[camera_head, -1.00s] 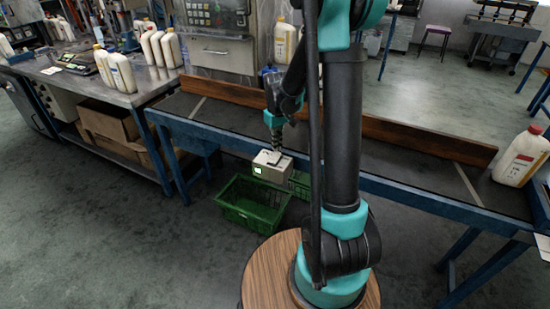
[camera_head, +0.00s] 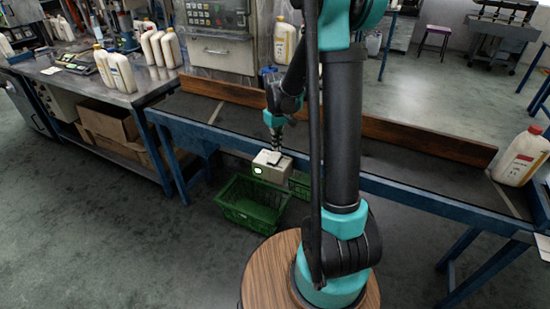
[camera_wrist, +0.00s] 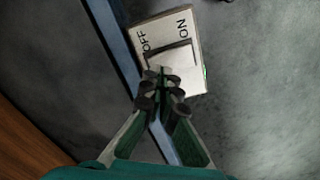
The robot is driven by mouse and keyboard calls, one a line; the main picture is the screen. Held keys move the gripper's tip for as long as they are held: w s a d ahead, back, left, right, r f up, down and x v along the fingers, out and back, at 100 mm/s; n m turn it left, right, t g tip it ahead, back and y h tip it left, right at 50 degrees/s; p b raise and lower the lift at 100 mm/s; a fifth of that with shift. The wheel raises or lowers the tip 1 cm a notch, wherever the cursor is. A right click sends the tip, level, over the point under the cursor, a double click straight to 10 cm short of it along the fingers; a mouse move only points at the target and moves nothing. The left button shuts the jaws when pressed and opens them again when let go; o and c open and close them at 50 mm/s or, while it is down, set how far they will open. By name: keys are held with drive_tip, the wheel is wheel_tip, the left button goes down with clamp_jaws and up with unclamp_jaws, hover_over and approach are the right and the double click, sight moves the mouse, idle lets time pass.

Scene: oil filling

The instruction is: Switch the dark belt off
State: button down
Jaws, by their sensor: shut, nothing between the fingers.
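The dark belt (camera_head: 400,165) runs across the head view in a blue frame, with pale stripes across it. The switch box (camera_head: 270,167), pale and boxy, sits at the belt's front edge with a lit green-white mark on its front. In the wrist view the switch box (camera_wrist: 193,75) shows OFF at left and ON at right, with a light rocker (camera_wrist: 174,57) between dark edges. My gripper (camera_wrist: 165,78) is shut and empty, its tips overlapping the box face by the rocker; I cannot tell whether they touch. The gripper is small above the box in the head view (camera_head: 277,143).
A white bottle with a red label (camera_head: 522,157) stands at the belt's right end. A brown guard board (camera_head: 430,139) lines the far side. A green crate (camera_head: 250,205) is on the floor below the switch box. A bench with several bottles (camera_head: 110,95) is at left.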

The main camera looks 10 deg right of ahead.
sight(277, 155)
drive_tip(key=shift+f, duration=1.2)
idle(0.6)
drive_tip(key=shift+r, duration=3.55)
drive_tip(key=shift+s+d, duration=0.1)
drive_tip(key=shift+s, duration=0.2)
drive_tip(key=s+d+f+m+t, duration=0.1)
drive_tip(key=s+d+m+t, duration=0.1)
drive_tip(key=s, duration=0.8)
drive_tip(key=s+d+f+m+t, duration=0.2)
drive_tip(key=s, duration=0.9)
drive_tip(key=shift+s+f+m, duration=0.15)
drive_tip(key=shift+f+m, duration=0.05)
drive_tip(key=shift+m, duration=0.2)
